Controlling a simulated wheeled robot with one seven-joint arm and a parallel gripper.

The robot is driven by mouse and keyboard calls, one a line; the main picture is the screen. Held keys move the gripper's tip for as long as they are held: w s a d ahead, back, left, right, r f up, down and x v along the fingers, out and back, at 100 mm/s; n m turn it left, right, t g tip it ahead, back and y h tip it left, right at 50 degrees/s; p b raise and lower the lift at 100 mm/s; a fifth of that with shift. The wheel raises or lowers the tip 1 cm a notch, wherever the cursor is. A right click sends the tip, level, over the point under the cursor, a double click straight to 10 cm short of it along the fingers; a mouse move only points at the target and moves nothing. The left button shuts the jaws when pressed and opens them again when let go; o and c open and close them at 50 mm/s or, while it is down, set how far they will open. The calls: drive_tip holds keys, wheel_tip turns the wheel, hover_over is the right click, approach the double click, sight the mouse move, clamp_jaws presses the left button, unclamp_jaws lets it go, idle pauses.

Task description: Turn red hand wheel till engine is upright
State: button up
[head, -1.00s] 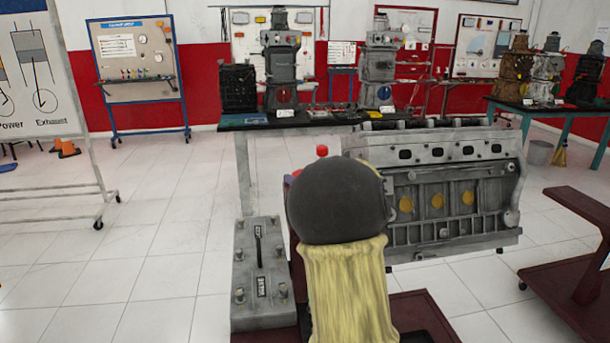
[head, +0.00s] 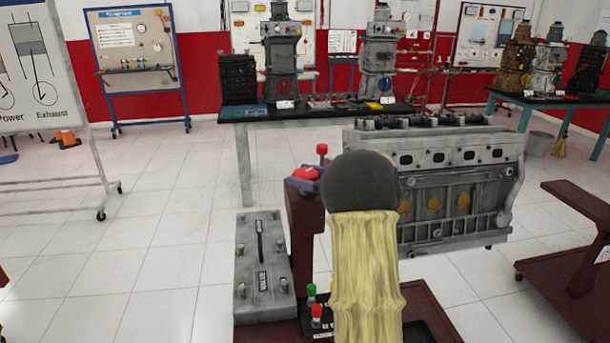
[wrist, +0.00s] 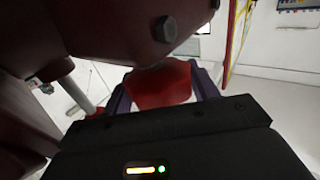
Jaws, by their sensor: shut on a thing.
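The grey engine block (head: 460,205) with yellow round plugs is mounted on a dark red stand (head: 303,235) in the head view. It looks nearly level, but my arm hides its left end. The red hand wheel (head: 306,173) shows only in part at the top of the stand, left of my arm. A red knob (head: 322,149) rises above it. In the wrist view, my gripper (wrist: 162,84) has its purple fingers on both sides of a red part of the hand wheel (wrist: 160,90) and is shut on it.
A grey box with fittings (head: 262,265) stands left of the post. Green and red knobs (head: 315,310) are low on the stand. A black table with engine models (head: 235,115) is behind. Another red stand (head: 580,250) is at right. Open tiled floor lies at left.

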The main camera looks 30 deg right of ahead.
drive_tip(key=o, duration=1)
drive_tip(key=shift+a, duration=0.1)
drive_tip(key=v, duration=1.7)
drive_tip(key=shift+s+f, duration=0.1)
drive_tip(key=shift+s, duration=0.05)
